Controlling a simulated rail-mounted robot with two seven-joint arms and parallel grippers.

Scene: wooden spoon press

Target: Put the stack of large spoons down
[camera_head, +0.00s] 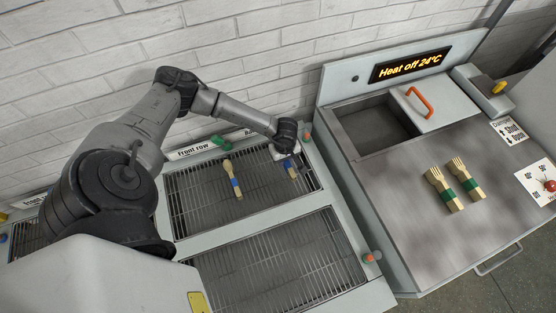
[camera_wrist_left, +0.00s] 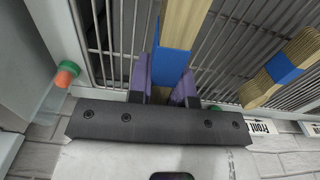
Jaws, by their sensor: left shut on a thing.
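My left gripper (camera_head: 290,163) is over the right end of the back wire rack (camera_head: 205,206). It is shut on a blue-banded stack of large wooden spoons (camera_wrist_left: 183,25), mostly hidden by the gripper in the head view. In the left wrist view, the purple-padded fingers of the left gripper (camera_wrist_left: 168,85) clasp both sides of the blue band. I cannot tell whether the stack touches the rack bars. A second blue-banded wooden stack (camera_head: 232,178) lies on the same rack to the left; it also shows in the left wrist view (camera_wrist_left: 284,68). My right gripper is not in view.
An empty front rack (camera_head: 280,270) lies nearer. To the right, the press table (camera_head: 400,215) carries two green-banded fork stacks (camera_head: 445,190) (camera_head: 469,180). Its lid has an orange handle (camera_head: 419,101); the display (camera_head: 409,65) reads "Heat off 24°C". A red-and-green knob (camera_wrist_left: 68,73) sits beside the rack.

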